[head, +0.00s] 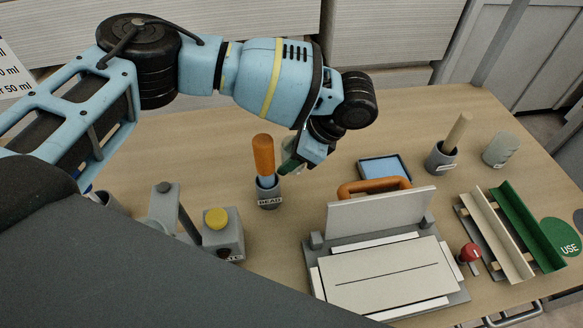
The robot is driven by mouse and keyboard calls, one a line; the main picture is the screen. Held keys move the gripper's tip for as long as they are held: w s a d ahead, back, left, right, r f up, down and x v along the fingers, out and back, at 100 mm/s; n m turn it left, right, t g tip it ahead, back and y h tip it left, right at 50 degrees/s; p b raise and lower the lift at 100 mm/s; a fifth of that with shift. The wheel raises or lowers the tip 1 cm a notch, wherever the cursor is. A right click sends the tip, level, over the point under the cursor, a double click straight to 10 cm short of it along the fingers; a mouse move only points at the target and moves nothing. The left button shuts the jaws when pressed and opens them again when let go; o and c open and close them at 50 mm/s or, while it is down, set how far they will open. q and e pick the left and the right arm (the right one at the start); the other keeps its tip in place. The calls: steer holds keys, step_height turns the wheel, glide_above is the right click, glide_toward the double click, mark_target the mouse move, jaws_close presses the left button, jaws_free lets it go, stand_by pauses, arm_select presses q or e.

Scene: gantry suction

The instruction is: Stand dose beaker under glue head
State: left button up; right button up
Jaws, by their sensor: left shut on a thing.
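My left gripper (292,165) is above the middle of the table, just right of the orange-handled tool. It is shut on a small, pale green, see-through vessel (290,146), which looks like the dose beaker. The fingers and wrist hide most of it, so I cannot tell its tilt or contents. I cannot make out a glue head for certain; a grey bracket with a post (168,208) stands at the left. My right gripper is not in view.
An orange-handled tool (263,152) stands in a labelled grey cup (269,193). A yellow-buttoned box (222,236), hinged press (385,275), blue tray (384,169), wooden-handled tool in a cup (440,160), pale jar (500,149) and green channel (525,225) stand around. A dark shape covers the lower left.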

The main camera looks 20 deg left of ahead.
mark_target(291, 179)
arm_select(q)
steer(key=shift+f, duration=2.35)
steer(key=shift+f, duration=0.1)
steer(key=o, duration=0.7)
steer(key=shift+o, duration=0.2)
steer(key=v, duration=1.2)
